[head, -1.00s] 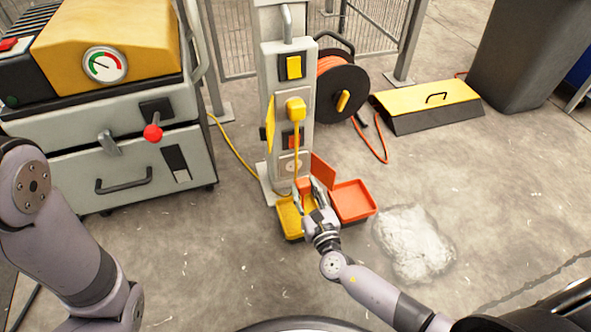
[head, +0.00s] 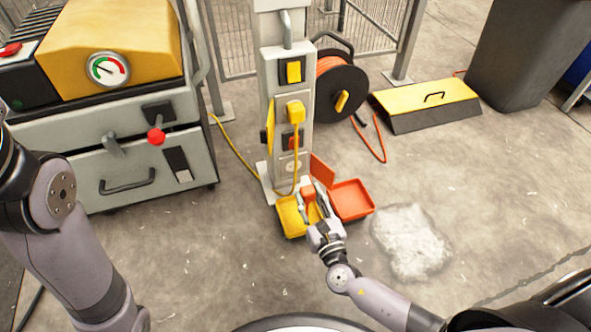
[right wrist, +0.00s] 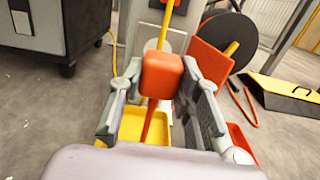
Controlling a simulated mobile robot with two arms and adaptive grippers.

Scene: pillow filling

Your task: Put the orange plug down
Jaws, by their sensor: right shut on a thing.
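My right gripper (head: 310,192) is shut on the orange plug (right wrist: 161,76), which sits between its fingers in the right wrist view. A thin orange cord hangs down from the plug. In the head view the plug (head: 307,195) is small and partly hidden by the fingers. The gripper is in front of the grey post, by the inner side of the yellow tray (head: 286,228) and left of the orange tray (head: 367,207). Whether the plug touches a tray cannot be told. My left arm shows at the left, but its gripper is out of view.
A yellow plug (head: 295,111) sits in the post (head: 270,60), its yellow cord hanging down. An orange panel (head: 322,171) stands behind the trays. A cable reel (head: 340,88) is behind right. A white powder patch (head: 410,242) lies on the floor; floor in front is clear.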

